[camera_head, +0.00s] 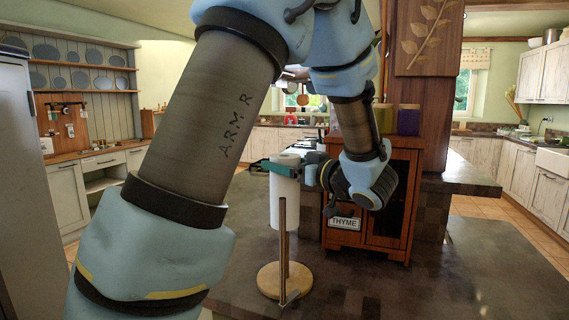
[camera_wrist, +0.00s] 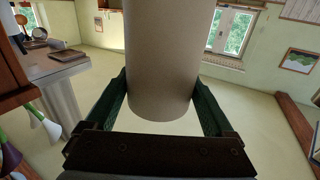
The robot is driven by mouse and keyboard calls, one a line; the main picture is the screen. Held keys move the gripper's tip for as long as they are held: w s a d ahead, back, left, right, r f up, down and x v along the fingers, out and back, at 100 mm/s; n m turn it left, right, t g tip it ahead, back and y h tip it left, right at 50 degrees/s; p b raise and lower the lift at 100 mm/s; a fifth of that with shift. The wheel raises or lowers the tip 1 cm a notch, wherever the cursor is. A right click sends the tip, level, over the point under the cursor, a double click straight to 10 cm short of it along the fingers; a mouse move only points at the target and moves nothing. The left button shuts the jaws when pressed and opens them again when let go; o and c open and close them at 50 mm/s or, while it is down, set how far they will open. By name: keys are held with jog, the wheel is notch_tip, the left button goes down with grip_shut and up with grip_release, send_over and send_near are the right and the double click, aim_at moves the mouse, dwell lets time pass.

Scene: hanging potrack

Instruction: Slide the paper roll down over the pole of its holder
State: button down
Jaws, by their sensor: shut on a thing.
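The white paper roll (camera_head: 286,215) is upright in the head view and appears light brown in the wrist view (camera_wrist: 160,55). My gripper (camera_head: 284,166) is shut on the roll near its top, one green finger on each side; both fingers show in the wrist view (camera_wrist: 160,92). The wooden holder stands with its round base (camera_head: 268,282) on the dark surface. Its thin upright pole (camera_head: 283,245) passes in front of the lower part of the roll, so the roll appears behind the pole, not around it. The roll's lower end is above the base.
A wooden cabinet (camera_head: 398,205) with a "THYME" sign (camera_head: 344,222) stands just right of the holder. Jars (camera_head: 408,120) stand on top of it. The dark surface (camera_head: 370,290) right of the base is clear. My arm covers much of the left middle of the head view.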

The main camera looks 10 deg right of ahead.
jog(key=shift+f+b, duration=4.85)
jog(key=shift+f, duration=2.8)
grip_release()
jog(key=shift+s+d, duration=0.1)
jog(key=b+v, duration=0.2)
jog(key=v, duration=0.8)
jog(key=shift+s+d, duration=0.2)
jog(key=shift+r, duration=0.1)
